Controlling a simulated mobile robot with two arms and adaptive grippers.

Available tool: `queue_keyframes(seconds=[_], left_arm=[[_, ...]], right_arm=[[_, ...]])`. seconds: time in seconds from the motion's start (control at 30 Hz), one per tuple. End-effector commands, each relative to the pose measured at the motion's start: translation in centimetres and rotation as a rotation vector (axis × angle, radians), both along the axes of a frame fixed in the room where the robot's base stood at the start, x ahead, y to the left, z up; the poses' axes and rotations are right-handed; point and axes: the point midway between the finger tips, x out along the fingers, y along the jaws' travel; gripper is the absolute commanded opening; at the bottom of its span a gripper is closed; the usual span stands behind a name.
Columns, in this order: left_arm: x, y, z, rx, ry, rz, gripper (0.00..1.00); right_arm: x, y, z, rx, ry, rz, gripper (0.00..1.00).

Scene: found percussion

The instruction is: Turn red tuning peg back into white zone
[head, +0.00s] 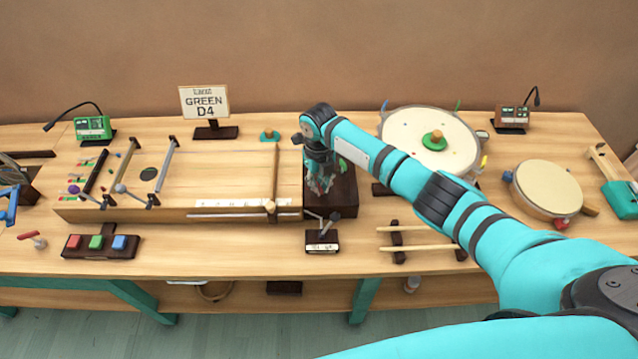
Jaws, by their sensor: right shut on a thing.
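My right gripper (320,186) points down over a dark wooden block (345,200) at the right end of the long stringed board (215,175). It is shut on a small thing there. A bit of red shows at its fingertips, which fits the red tuning peg, but the fingers hide most of it. I cannot make out the peg's angle or a white zone around it. A green peg (344,165) shows on the block just right of the fingers. My left gripper is not in view.
A small stand with a lever (322,246) stands just in front of the block. Red, green and blue buttons (97,242) sit front left. A large round drum (460,145) and a smaller one (548,188) stand right. A sign reading GREEN D4 (205,102) stands behind the board.

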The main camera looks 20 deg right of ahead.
Motion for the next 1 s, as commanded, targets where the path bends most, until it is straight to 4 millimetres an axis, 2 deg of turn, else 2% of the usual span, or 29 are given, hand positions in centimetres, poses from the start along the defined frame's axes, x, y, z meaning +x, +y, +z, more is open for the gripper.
queue_keyframes(seconds=[0.43,0.5,0.63,0.87,1.0], left_arm=[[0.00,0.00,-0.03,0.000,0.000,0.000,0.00],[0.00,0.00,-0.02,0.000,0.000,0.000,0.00],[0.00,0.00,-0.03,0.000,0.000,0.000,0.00],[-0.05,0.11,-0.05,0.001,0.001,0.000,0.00],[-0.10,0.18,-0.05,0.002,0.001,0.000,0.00]], right_arm=[[0.32,-0.01,0.35,0.001,-0.010,0.009,0.00],[0.32,-0.01,0.34,0.001,-0.010,0.009,0.13],[0.22,0.00,0.23,0.000,-0.006,0.009,0.29],[0.11,0.00,0.13,0.000,-0.003,0.009,0.29],[0.16,-0.03,0.91,0.000,-0.004,0.010,0.29]])
